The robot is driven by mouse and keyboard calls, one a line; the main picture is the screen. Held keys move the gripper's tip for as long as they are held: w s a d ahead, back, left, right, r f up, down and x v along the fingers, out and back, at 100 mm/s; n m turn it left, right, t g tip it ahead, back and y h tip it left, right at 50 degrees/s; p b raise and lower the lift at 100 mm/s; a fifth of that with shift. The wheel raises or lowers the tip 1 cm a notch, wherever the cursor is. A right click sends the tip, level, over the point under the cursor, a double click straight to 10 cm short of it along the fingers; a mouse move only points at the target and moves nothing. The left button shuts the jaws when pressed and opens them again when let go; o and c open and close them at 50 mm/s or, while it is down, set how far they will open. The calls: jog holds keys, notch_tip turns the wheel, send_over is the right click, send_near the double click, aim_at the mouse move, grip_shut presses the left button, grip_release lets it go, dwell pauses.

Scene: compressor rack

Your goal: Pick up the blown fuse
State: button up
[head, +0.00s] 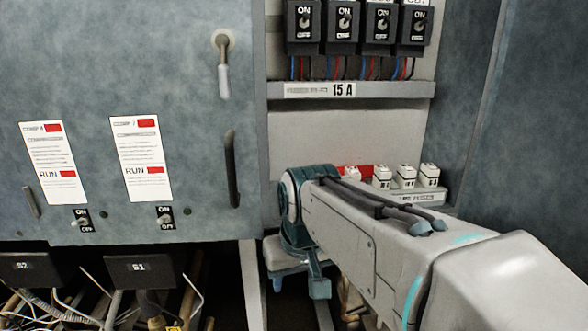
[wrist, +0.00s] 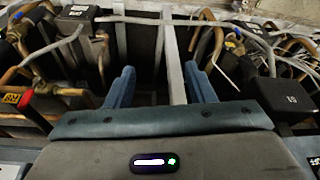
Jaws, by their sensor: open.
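Several white fuse blocks (head: 405,176) stand in a row on a ledge inside the rack, right of my arm in the head view. A red part (head: 351,172) shows at the left of this row, partly hidden by my arm. I cannot tell which fuse is blown. My gripper (head: 298,284) hangs low, left of and below the row, with its fingers downward and apart from the fuses. In the wrist view my gripper (wrist: 160,82) is open, with nothing between its fingers. No fuse shows in the wrist view.
Black ON switches (head: 343,25) sit above a rail labelled 15 A (head: 343,90). A grey cabinet door (head: 130,70) with a handle (head: 231,168) stands left. Copper pipes (wrist: 42,55), cables and a black S1 box (wrist: 288,99) lie below my gripper.

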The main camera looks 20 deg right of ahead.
jog(key=w+d+r+m+p, duration=0.15)
jog(key=d+r, duration=0.25)
jog(key=r, duration=0.4)
jog(key=w+d+r+h+p, duration=0.1)
jog(key=w+d+r+p, duration=0.2)
jog(key=r, duration=0.6)
jog(key=w+d+r+m+p, duration=0.1)
jog(key=w+d+r+p, duration=0.2)
jog(key=r, duration=0.5)
jog(key=shift+t, duration=0.4)
jog(key=x, duration=0.5)
jog(key=b+x, duration=0.1)
jog(key=x, duration=0.1)
jog(key=shift+w+d+f, duration=0.15)
jog(key=shift+d+f, duration=0.15)
jog(key=shift+d, duration=0.05)
jog(key=x, duration=0.3)
jog(key=p+x, duration=0.1)
jog(key=shift+a+f, duration=0.35)
jog(key=shift+w+f, duration=0.2)
jog(key=shift+f, duration=0.25)
grip_shut()
